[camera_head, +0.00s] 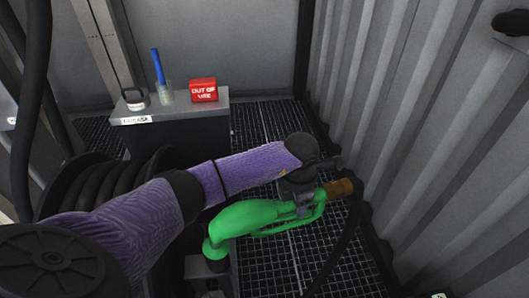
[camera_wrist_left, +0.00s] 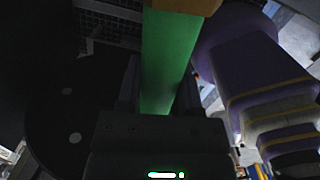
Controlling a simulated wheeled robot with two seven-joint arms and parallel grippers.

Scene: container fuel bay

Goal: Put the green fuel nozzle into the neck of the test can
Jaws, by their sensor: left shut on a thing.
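The green fuel nozzle (camera_head: 248,217) lies roughly level, with its brown hose end (camera_head: 340,188) at the right and its front bent down at the left. My left gripper (camera_head: 303,203) is shut on its handle part near the brown end. In the left wrist view the green nozzle (camera_wrist_left: 168,60) runs up from between the jaws. Under the nozzle's front is a dark round part over a grey boxy thing (camera_head: 208,268), partly hidden by my arm. I cannot tell whether this is the test can, or whether the spout is inside its neck. My right gripper is not in view.
A black hose (camera_head: 345,240) hangs from the nozzle's brown end. A grey bench (camera_head: 215,108) at the back bears a red "out of use" sign (camera_head: 203,90), a clear cup (camera_head: 166,94) with a blue stick and a small dark-and-white item (camera_head: 134,99). Corrugated wall (camera_head: 430,130) bounds the right.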

